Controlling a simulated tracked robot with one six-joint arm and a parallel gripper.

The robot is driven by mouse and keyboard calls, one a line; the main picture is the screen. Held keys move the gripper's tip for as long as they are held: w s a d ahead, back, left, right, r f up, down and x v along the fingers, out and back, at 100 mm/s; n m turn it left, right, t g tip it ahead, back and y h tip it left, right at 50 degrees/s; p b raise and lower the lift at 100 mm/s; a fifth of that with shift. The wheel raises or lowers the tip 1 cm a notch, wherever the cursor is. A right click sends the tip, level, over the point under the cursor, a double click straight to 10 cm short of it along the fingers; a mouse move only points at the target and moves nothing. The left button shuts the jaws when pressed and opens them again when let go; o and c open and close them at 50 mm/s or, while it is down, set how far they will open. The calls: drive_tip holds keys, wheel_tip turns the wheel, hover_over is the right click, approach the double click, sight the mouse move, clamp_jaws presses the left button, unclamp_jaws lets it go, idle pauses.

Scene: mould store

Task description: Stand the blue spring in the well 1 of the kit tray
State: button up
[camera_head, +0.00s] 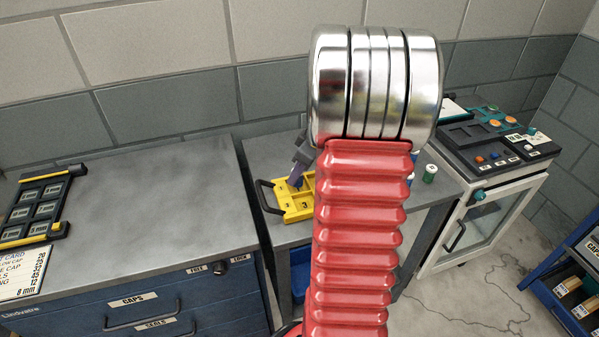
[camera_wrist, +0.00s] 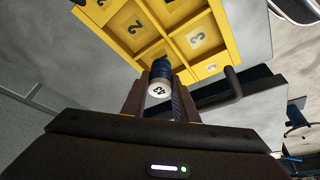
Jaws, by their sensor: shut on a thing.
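The yellow kit tray (camera_head: 286,215) lies on the grey bench, partly hidden behind my red and chrome arm. In the wrist view the tray (camera_wrist: 168,44) shows divided wells, with numbers 2 and 3 readable; I cannot make out a number 1. My gripper (camera_wrist: 160,95) is shut on the blue spring (camera_wrist: 161,70), a dark blue cylinder with a white, marked end facing the camera. The spring's far end overlaps the tray's near wells in this view; I cannot tell whether it touches. In the head view my gripper (camera_head: 298,168) is just above the tray's left part, mostly hidden.
A green-and-white cylinder (camera_head: 430,173) stands on the bench right of my arm. A control-panel machine (camera_head: 495,140) is farther right. A black-and-yellow rack (camera_head: 40,205) and a printed card (camera_head: 22,272) lie on the left counter (camera_head: 150,200), whose middle is clear.

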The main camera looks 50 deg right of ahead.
drive_tip(key=shift+f, duration=0.4)
idle(0.4)
drive_tip(key=o, duration=1.1)
drive_tip(key=c, duration=0.3)
drive_tip(key=shift+w, duration=0.1)
drive_tip(key=shift+r, duration=0.9)
drive_tip(key=shift+r, duration=2.9)
